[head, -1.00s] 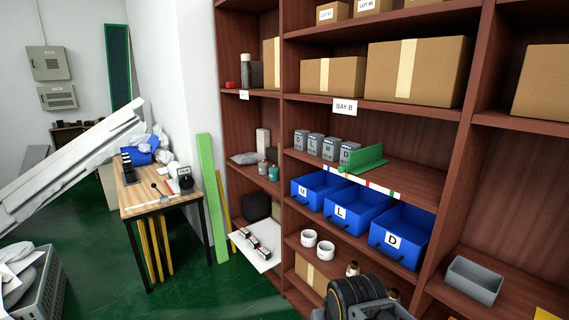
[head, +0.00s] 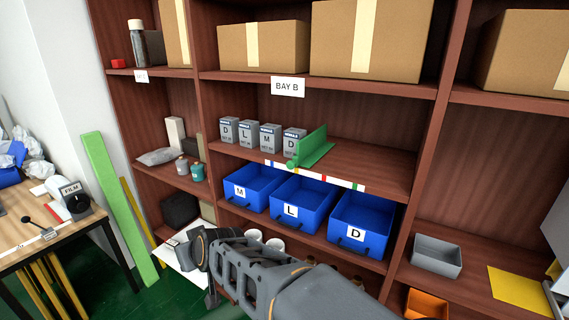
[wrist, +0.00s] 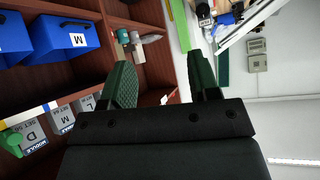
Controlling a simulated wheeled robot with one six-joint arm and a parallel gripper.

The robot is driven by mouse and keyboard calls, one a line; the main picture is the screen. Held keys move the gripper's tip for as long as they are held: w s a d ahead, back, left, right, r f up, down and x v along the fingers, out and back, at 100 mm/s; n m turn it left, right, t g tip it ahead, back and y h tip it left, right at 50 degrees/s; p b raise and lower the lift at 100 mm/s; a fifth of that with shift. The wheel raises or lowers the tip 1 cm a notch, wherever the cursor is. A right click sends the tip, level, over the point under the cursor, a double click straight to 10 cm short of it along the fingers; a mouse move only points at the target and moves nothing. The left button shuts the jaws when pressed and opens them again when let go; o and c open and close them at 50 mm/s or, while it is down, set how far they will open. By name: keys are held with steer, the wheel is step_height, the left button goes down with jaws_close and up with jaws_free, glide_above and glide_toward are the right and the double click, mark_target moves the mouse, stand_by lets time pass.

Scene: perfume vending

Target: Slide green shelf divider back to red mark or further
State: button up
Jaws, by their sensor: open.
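The green shelf divider (head: 314,150) stands upright on the middle shelf of Bay B, beside the rightmost of several grey boxes (head: 270,137). Its green front knob is at the shelf edge, left of the red mark (head: 323,178) on the white strip (head: 305,174). In the wrist view the divider (wrist: 12,141) shows only partly, at the lower left. My gripper (wrist: 162,78) is open and empty, with its two dark fingers apart. It is away from the divider; in the head view my arm reaches left, below the blue bins.
Blue bins marked M (head: 248,185), L (head: 302,204) and D (head: 360,223) sit on the shelf below. The divider's shelf is clear to its right. Large cartons (head: 370,40) fill the shelf above. A wooden table (head: 45,235) stands at the left.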

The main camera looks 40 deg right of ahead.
steer(key=w+d+r+m+t+h, duration=0.1)
steer(key=w+d+r+t+h, duration=0.1)
steer(key=w+d, duration=0.15)
steer(key=m+g+h, duration=0.5)
steer(key=m+h, duration=0.4)
steer(key=h, duration=0.6)
glide_toward(290, 166)
steer(key=p+x, duration=0.2)
steer(key=x, duration=0.8)
steer(key=shift+w+d, duration=0.15)
steer(key=shift+d, duration=0.1)
steer(key=shift+r, duration=0.1)
jaws_close()
